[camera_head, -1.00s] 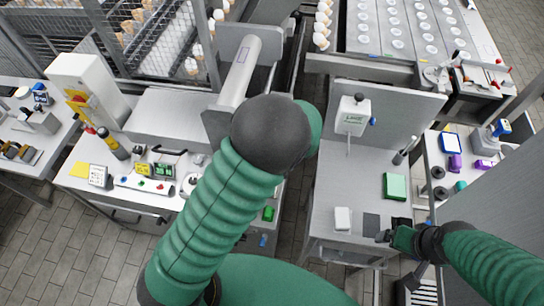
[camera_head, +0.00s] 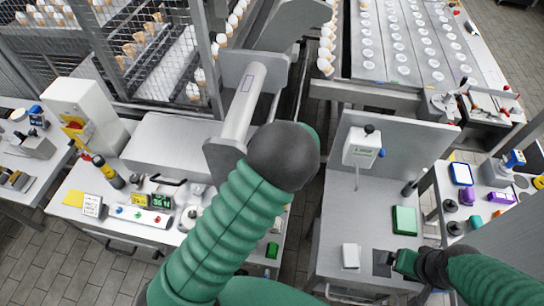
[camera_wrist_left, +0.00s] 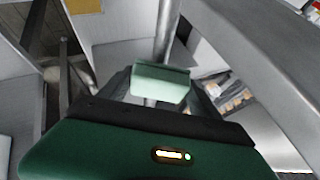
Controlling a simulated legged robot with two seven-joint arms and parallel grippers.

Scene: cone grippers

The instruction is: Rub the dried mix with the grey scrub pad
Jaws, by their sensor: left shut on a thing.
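My left arm (camera_head: 225,225) fills the middle of the head view and hides its own gripper there. In the left wrist view my left gripper (camera_wrist_left: 158,88) is shut on a pale grey-green block (camera_wrist_left: 163,82); I cannot tell whether this is the grey scrub pad. My right gripper (camera_head: 393,259) is low over the right bench (camera_head: 325,225), at the right edge of a dark grey square (camera_head: 381,262). Its fingers are too small to tell open from shut. I cannot make out the dried mix.
On the right bench are a white block (camera_head: 350,256), a green pad (camera_head: 404,220) and a white dispenser (camera_head: 361,147). The left bench carries a control box (camera_head: 140,216) and a yellow-black cylinder (camera_head: 108,172). A caged rack of cones (camera_head: 150,55) stands behind.

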